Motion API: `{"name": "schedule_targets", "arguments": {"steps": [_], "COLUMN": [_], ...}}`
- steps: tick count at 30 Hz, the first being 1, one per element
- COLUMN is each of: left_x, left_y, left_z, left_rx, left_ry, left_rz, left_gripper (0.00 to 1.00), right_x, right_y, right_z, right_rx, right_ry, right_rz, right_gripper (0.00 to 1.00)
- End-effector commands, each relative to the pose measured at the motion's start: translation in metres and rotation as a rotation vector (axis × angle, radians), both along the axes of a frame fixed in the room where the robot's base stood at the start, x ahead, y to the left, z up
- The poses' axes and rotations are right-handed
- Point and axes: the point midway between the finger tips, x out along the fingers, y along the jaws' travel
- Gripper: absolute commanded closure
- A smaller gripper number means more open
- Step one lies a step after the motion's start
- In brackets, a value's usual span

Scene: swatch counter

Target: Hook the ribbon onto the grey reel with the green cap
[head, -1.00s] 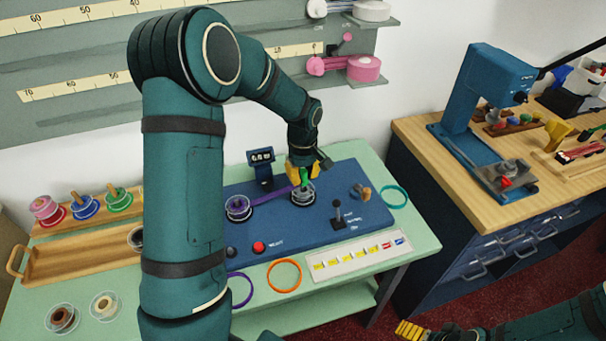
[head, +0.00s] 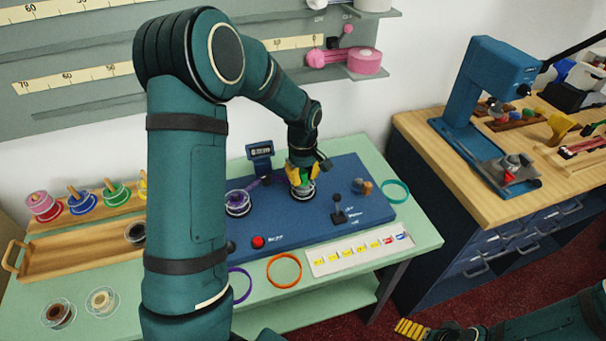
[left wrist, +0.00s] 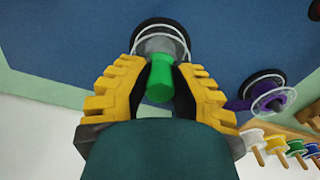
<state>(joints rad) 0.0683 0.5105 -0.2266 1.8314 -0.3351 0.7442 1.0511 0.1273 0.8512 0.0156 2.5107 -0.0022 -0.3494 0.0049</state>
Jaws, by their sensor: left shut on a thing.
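The grey reel (head: 303,191) sits on the right spindle of the blue winding unit; its clear flange shows in the left wrist view (left wrist: 158,33). Its green cap (left wrist: 160,80) is between the yellow fingers of my left gripper (left wrist: 163,68), which is shut on it from above. My right gripper (head: 412,329) is at the bottom edge, away from the table.
A small display (head: 260,151) stands behind the unit. A joystick (head: 338,211) and a red button (head: 258,242) are on the unit. Orange (head: 284,270) and teal (head: 395,192) rings lie on the table. A wooden tray (head: 75,257) is at left.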

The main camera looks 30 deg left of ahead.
Motion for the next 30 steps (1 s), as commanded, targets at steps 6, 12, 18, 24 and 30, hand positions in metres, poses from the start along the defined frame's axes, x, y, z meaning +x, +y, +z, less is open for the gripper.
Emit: {"name": "schedule_targets", "arguments": {"steps": [6,12,18,24,30], "left_x": [0.0,0.0,0.0,0.0001,0.0001], "left_y": [0.0,0.0,0.0,0.0,0.0], "left_z": [0.0001,0.0001,0.0001,0.0001,0.003], "left_rx": [0.0,0.0,0.0,0.0,0.0], "left_ry": [0.0,0.0,0.0,0.0,0.0], "left_rz": [0.0,0.0,0.0,0.0,0.0], "left_gripper": [0.7,0.47,0.47,0.47,0.47], "right_x": [0.0,0.0,0.0,0.0,0.0], "right_y": [0.0,0.0,0.0,0.0001,0.0], "right_z": [0.0002,0.0001,0.0001,0.0001,0.0023], "right_rx": [0.0,0.0,0.0,0.0,0.0], "right_ry": [0.0,0.0,0.0,0.0,0.0], "right_rz": [0.0,0.0,0.0,0.0,0.0], "right_gripper": [0.08,0.08,0.08,0.08,0.08]}}
